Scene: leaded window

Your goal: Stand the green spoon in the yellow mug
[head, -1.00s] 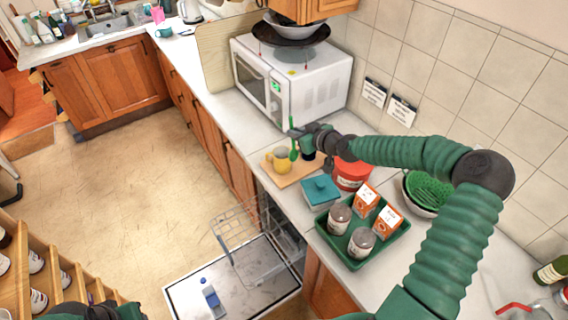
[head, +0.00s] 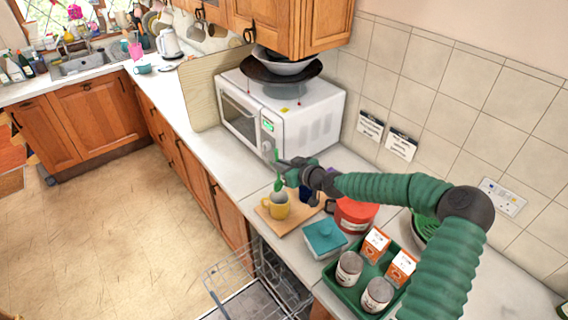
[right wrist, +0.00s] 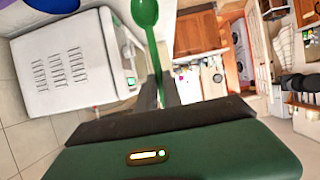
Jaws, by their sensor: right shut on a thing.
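My right gripper (head: 284,164) is shut on the green spoon (head: 279,184) and holds it roughly upright, bowl end down. The yellow mug (head: 277,207) stands upright on a wooden board (head: 296,222), with its handle to the left. The spoon's bowl shows at the mug's rim, directly below the gripper; I cannot tell whether it is inside the mug or just above it. In the right wrist view the spoon (right wrist: 145,14) reaches out from between the fingers (right wrist: 161,92); the mug is not clearly seen there. My left gripper is out of view.
A red tub (head: 354,216), a teal lidded dish (head: 324,238) and a green tray (head: 345,290) of cans and cartons stand nearer. The microwave (head: 285,115) is behind. An open dishwasher (head: 262,290) lies below.

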